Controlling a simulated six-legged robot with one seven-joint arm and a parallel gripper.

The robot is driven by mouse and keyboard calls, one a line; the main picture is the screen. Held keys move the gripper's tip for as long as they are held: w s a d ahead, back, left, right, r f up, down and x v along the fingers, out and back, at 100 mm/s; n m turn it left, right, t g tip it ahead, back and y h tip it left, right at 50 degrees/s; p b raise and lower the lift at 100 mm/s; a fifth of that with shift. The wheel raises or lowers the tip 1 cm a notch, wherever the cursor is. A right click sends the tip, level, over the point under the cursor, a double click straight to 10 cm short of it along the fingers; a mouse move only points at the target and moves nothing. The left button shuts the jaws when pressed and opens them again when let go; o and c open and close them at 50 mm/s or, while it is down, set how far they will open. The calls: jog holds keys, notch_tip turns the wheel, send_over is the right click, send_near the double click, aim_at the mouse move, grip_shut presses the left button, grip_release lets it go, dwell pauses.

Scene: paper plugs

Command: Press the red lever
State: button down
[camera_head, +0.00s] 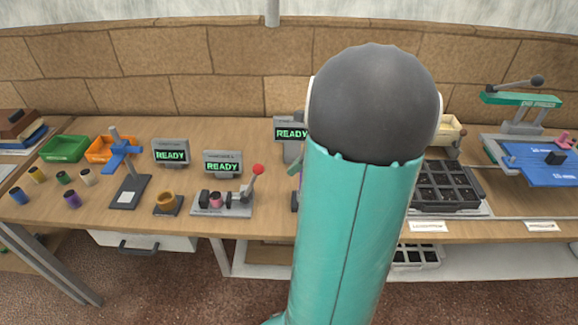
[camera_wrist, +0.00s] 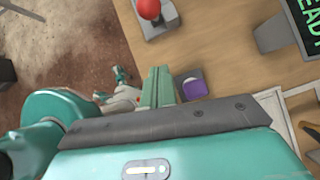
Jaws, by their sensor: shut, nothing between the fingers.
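The red lever is a red ball (camera_head: 258,169) on a grey arm at the right end of a small grey machine (camera_head: 222,210) on the bench. A red ball on a grey base also shows at the top of the wrist view (camera_wrist: 148,9), ahead of my fingertips and apart from them. My gripper (camera_wrist: 158,72) is shut and empty, with its green fingers together. In the head view my own arm hides most of it. A purple piece (camera_wrist: 194,88) lies just right of the fingers in the wrist view.
READY screens (camera_head: 222,163) stand behind the machine. A brown ring holder (camera_head: 166,202) is left of it, with several coloured plugs (camera_head: 72,199) further left. A black compartment tray (camera_head: 447,185) and a green-handled press (camera_head: 521,99) are at the right. My arm blocks the bench middle.

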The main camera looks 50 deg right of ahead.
aim_at(252, 184)
jog(key=w+a+f, duration=0.4)
jog(key=w, duration=0.3)
jog(key=shift+f, duration=0.4)
jog(key=shift+w+a+r, duration=0.1)
jog(key=shift+w+a, duration=0.05)
